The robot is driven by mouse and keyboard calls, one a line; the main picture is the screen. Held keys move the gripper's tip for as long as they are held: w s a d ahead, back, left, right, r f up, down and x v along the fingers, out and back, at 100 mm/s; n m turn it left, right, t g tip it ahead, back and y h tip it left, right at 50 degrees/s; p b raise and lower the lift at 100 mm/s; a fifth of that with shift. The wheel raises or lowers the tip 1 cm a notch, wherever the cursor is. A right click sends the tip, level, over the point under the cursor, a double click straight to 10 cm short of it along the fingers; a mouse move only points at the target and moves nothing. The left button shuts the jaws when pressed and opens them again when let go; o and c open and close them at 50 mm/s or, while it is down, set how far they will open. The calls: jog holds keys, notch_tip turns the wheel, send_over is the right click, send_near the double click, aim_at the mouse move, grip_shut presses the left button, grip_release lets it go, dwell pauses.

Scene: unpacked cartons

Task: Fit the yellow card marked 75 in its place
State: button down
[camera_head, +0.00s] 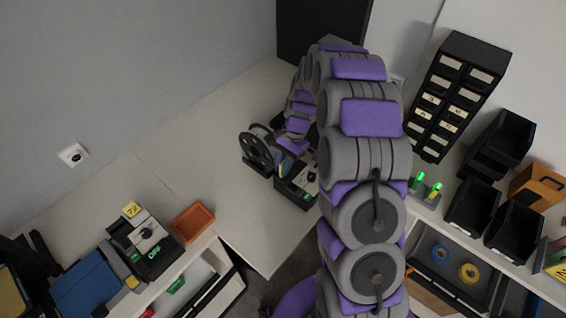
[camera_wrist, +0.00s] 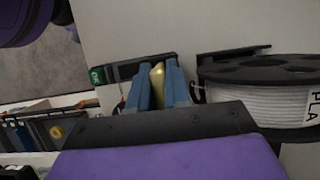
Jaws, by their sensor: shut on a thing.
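My gripper (camera_wrist: 158,72) has its two blue fingers closed on a thin yellow thing (camera_wrist: 157,88), likely the yellow card; no number is readable on it. In the head view my gripper (camera_head: 285,165) is low over the far part of the table, between a black spool and a black device (camera_head: 299,188) with a green label. In the wrist view, part of a black device with a green OK label (camera_wrist: 98,76) is just behind the fingertips. I cannot tell whether the card touches it. A similar black device (camera_head: 148,240) stands at lower left with a yellow tag (camera_head: 131,209) above it.
A spool marked PLA (camera_wrist: 260,100) stands close right of the fingers; it also shows in the head view (camera_head: 257,153). An orange tray (camera_head: 193,222) sits on the left table. A black drawer cabinet (camera_head: 458,90) and black bins (camera_head: 473,205) stand at right. The far left tabletop is clear.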

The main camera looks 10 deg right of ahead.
jog(key=shift+f, duration=0.35)
jog(key=c, duration=1)
grip_release()
jog(key=p+v, duration=0.1)
jog(key=v, duration=1.6)
jog(key=shift+r, duration=0.15)
jog(key=s+a+r+n+h+b, duration=0.1)
jog(key=s+a+r+n, duration=0.2)
jog(key=s, duration=0.6)
jog(key=s+a+r+n+h+b, duration=0.1)
jog(key=s+a+r+n, duration=0.1)
jog(key=s, duration=0.6)
jog(key=s+f+n+h+b, duration=0.1)
jog(key=s+f+n, duration=0.1)
jog(key=s, duration=0.8)
jog(key=s+f+n+t+b, duration=0.1)
jog(key=s+f+n, duration=0.1)
jog(key=s, duration=0.9)
jog(key=shift+n+h+b, duration=0.3)
jog(key=shift+n+h, duration=0.1)
jog(key=shift+n, duration=0.5)
